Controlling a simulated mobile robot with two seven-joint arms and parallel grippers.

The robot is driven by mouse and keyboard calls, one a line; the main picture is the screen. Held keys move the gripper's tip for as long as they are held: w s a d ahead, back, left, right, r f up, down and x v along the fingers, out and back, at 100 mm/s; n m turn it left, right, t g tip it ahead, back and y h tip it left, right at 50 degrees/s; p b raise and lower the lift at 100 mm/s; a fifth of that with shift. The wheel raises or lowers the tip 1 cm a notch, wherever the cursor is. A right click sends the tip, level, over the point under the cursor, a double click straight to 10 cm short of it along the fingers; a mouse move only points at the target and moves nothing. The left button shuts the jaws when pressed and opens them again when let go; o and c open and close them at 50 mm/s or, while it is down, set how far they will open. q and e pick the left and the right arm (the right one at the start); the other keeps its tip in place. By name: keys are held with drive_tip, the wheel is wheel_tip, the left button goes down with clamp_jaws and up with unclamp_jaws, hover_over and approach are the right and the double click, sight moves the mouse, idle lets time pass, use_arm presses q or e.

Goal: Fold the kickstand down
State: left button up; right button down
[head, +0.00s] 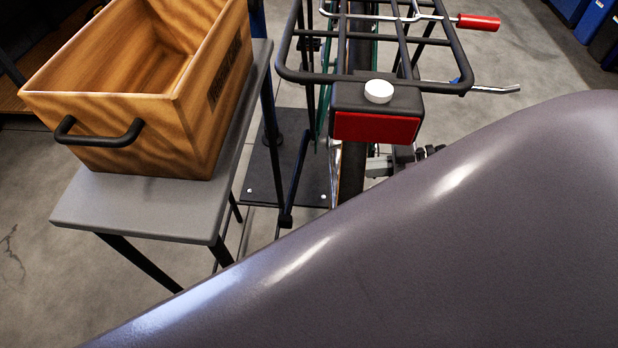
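The bike (345,170) is seen from its rear end, with its rear wheel under a black rack. A thin chrome rod (495,88) sticks out to the right below the rack; it may be the kickstand, but I cannot tell. A second chrome bar with a red grip (479,22) reaches right at the top of the rack. The lower part of the bike is hidden behind a large smooth grey shape, probably part of my own arm. Neither of my grippers is in view.
A black rack (455,50) carries a red rear light (375,128) with a white round knob (378,91). A wooden crate (190,130) with a black handle stands on a grey bench (140,205) at left. Blue bins (592,20) stand at far right. Open floor lies between bike and bins.

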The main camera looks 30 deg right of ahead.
sight(297, 170)
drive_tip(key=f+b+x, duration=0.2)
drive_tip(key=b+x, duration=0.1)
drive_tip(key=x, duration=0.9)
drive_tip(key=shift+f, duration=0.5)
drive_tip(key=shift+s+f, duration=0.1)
